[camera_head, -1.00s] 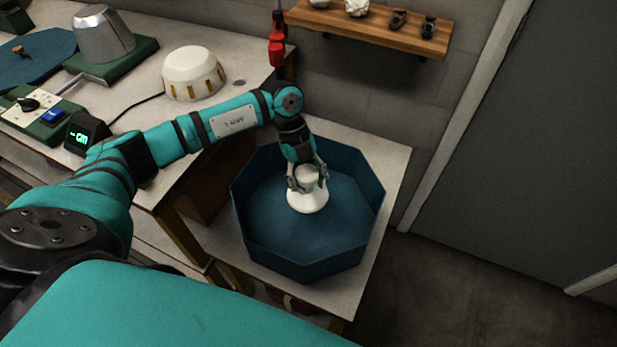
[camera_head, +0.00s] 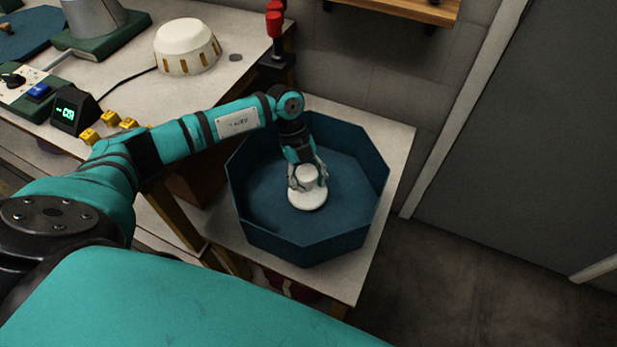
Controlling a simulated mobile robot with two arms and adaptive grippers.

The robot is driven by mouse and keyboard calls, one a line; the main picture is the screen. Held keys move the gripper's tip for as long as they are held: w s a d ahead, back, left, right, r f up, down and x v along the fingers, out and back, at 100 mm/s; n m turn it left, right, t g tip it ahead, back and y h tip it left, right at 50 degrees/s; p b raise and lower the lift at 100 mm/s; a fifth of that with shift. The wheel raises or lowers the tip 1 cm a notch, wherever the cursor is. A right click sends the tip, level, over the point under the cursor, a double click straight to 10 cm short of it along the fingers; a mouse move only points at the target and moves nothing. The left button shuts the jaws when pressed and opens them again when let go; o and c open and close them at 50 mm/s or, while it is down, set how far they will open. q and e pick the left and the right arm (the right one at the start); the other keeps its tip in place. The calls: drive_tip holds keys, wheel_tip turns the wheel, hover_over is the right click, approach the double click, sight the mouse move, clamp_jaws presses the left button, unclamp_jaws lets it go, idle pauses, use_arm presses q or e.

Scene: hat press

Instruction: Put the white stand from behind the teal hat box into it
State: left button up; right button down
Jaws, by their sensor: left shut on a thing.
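The teal hat box (camera_head: 262,232) is an open octagonal box on a pale side table. The white stand (camera_head: 307,199), with a round wide base and a narrower top, is inside the box near its middle. It is upright; I cannot tell for certain whether its base touches the box floor. My left gripper (camera_head: 307,180) reaches down over the box's far side and is shut on the top of the stand. My right gripper is not in view.
The pale side table (camera_head: 395,150) shows around the box. A workbench at left holds a white dome (camera_head: 187,46), a small display (camera_head: 75,110) and yellow blocks (camera_head: 110,118). A red-handled tool (camera_head: 275,22) stands near the wall. A grey door is at right.

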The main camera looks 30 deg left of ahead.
use_arm(q)
drive_tip(key=shift+f, duration=0.5)
idle(0.4)
drive_tip(key=o, duration=1.4)
drive_tip(key=shift+o, duration=0.2)
